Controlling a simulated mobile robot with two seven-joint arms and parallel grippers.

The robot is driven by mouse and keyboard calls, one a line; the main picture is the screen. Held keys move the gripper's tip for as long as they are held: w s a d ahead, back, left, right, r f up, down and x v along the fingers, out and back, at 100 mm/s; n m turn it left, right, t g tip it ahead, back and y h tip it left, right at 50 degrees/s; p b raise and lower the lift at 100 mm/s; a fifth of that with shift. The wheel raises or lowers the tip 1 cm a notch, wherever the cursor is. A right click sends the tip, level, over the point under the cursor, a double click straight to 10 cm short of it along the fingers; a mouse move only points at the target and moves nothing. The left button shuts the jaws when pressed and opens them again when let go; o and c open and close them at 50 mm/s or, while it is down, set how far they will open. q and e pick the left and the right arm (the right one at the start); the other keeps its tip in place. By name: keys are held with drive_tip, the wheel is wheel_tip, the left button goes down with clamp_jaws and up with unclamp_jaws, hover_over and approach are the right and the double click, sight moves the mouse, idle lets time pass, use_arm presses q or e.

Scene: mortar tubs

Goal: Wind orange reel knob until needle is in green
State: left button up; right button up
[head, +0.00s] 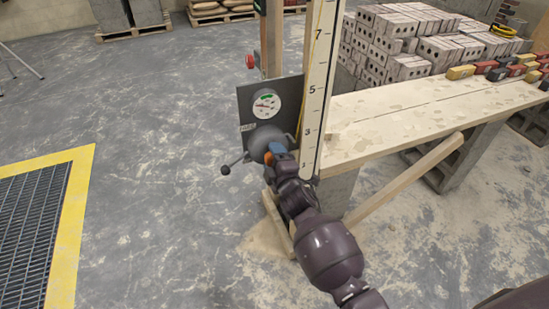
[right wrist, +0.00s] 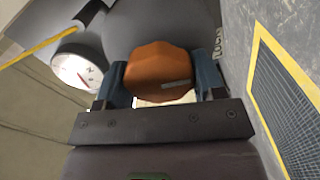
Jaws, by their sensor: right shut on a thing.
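The orange reel knob (right wrist: 158,68) sits on the grey round reel (head: 262,140), with a small part of the knob (head: 268,157) showing in the head view. My right gripper (head: 277,151) is shut on the knob, one blue finger on each side of it in the right wrist view (right wrist: 161,72). The white round gauge (head: 266,104) is on the grey plate above the reel and also shows in the right wrist view (right wrist: 77,72). It has a green mark near its top; the needle is too small to read surely. My left gripper is not in view.
A crank with a black ball end (head: 225,170) sticks out left of the reel. A numbered white scale board (head: 317,90) stands right beside the plate. A plank bench (head: 400,118) extends right, with a slanting wooden brace (head: 405,177) below. The floor at left is open.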

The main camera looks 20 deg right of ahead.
drive_tip(key=shift+m, duration=1.1)
drive_tip(key=shift+m+p, duration=0.3)
drive_tip(key=o, duration=0.9)
drive_tip(key=shift+o, duration=0.2)
drive_tip(key=shift+s, duration=0.1)
drive_tip(key=s+p, duration=0.1)
drive_tip(key=s, duration=0.9)
drive_tip(key=shift+s+d+p, duration=0.2)
drive_tip(key=shift+s+p, duration=0.15)
